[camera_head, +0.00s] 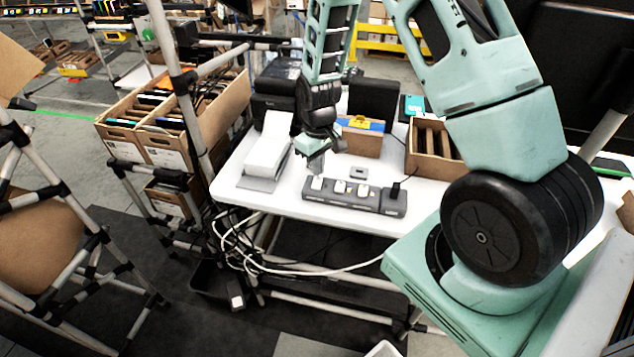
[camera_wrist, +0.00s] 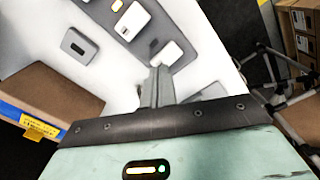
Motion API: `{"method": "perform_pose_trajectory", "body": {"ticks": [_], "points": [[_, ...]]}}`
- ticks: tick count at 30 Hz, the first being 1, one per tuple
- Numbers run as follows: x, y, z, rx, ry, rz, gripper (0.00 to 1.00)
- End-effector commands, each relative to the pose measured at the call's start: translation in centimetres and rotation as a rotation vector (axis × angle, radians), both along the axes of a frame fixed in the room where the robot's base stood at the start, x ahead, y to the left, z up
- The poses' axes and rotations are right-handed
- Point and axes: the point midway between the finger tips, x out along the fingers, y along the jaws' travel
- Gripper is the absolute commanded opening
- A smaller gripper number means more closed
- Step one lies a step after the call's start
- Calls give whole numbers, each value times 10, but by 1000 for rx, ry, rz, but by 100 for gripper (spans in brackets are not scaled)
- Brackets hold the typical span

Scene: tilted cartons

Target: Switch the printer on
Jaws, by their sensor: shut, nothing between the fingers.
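A dark grey power strip (camera_head: 352,205) lies along the front edge of the white table, with several white rocker-like pieces on top and a black plug at its right end. My gripper (camera_head: 316,168) points down, shut and empty, just above and behind the strip's left end. In the wrist view my shut fingers (camera_wrist: 158,88) are close to the white piece (camera_wrist: 168,55) at that end; I cannot tell whether they touch it. Another piece farther along shows an orange glow (camera_wrist: 117,5). A black machine (camera_head: 277,95), perhaps the printer, stands at the table's back left.
A white block on a grey base (camera_head: 268,150) stands left of my gripper. A small grey box (camera_head: 358,172) lies behind the strip. A cardboard box (camera_head: 360,142) and an open carton (camera_head: 430,145) stand farther back. Cables hang below the table's front edge.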

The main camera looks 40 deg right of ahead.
Motion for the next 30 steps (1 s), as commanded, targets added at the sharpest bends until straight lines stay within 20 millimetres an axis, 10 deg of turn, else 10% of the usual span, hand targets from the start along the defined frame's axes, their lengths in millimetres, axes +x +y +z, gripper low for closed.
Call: {"method": "perform_pose_trajectory", "body": {"ticks": [30], "points": [[0,0,-13,0,0,0,0]]}}
